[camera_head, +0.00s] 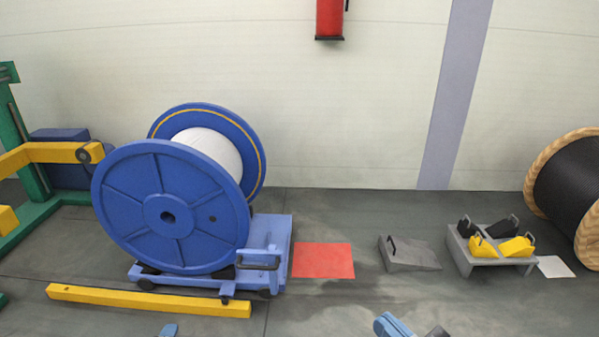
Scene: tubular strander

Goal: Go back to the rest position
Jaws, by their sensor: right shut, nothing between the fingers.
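My right gripper (392,325) shows only in part at the bottom edge, right of the middle. It is shut with nothing in it, over bare floor and apart from everything. A small blue tip (168,330), seemingly of my left gripper, shows at the bottom edge left of the middle. Its jaws are too cut off to tell. A large blue reel (165,215) with white winding stands upright on a blue wheeled cradle (270,230) at the left.
A yellow bar (150,300) lies before the reel. A red mat (322,261), a grey wedge (410,256) and a grey stand (490,262) with yellow and black wedges lie to the right. A wooden cable drum (565,195) stands far right. A green and yellow frame (35,195) stands left.

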